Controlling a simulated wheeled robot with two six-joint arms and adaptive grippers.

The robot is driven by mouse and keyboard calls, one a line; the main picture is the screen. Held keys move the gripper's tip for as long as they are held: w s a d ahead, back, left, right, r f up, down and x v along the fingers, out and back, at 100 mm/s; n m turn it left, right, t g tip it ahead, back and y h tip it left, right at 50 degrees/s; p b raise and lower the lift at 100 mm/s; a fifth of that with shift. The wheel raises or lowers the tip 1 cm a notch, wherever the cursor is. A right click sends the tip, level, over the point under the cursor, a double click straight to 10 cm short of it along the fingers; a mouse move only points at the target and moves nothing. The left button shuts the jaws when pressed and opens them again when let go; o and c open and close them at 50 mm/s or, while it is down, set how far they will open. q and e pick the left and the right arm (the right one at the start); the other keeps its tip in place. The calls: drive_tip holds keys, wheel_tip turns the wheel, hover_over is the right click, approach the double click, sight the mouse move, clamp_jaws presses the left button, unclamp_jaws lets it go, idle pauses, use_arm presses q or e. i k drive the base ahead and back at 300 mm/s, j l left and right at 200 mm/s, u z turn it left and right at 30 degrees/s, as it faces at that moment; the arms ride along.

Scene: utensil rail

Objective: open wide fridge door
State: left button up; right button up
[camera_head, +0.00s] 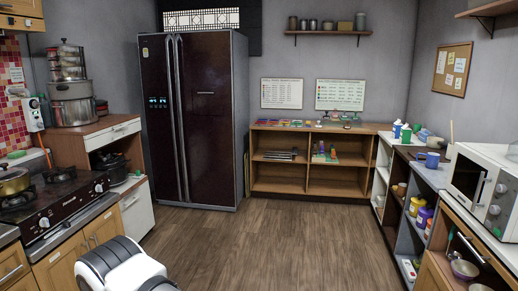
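A tall dark brown double-door fridge (208,130) stands against the back wall, left of the middle. Both of its doors are shut. Two long curved metal handles (179,120) run side by side down the seam between the doors. The left door is narrower and has a small lit display; the right door is wider. Neither of my grippers shows. A white and black rounded part at the bottom left looks like part of my own body.
The wooden floor (270,245) in front of the fridge is clear. On the left are a gas stove (55,205) and a cabinet with stacked pots (72,90). A low wooden shelf (315,187) stands right of the fridge. A counter with a microwave (484,188) lines the right.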

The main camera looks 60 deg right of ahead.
sight(204, 59)
drive_tip(key=i+l+z, duration=0.15)
drive_tip(key=l+z, duration=0.25)
drive_tip(key=i+l+z, duration=0.25)
drive_tip(key=l+z, duration=0.15)
drive_tip(key=l, duration=0.2)
drive_tip(key=i+l+z, duration=0.25)
drive_tip(key=l+z, duration=0.2)
drive_tip(key=i+l+z, duration=0.65)
drive_tip(key=i+z, duration=0.15)
drive_tip(key=i, duration=0.2)
drive_tip(key=i+l+z, duration=0.1)
drive_tip(key=i+z, duration=0.25)
drive_tip(key=i, duration=0.3)
drive_tip(key=i+j+z, duration=0.1)
drive_tip(key=i+z, duration=0.3)
drive_tip(key=i, duration=0.25)
drive_tip(key=i+j+z, duration=0.35)
drive_tip(key=i, duration=0.25)
drive_tip(key=i+j+z, duration=0.4)
drive_tip(key=i, duration=0.2)
drive_tip(key=i+j+z, duration=0.4)
drive_tip(key=j, duration=0.25)
drive_tip(key=i+l, duration=0.05)
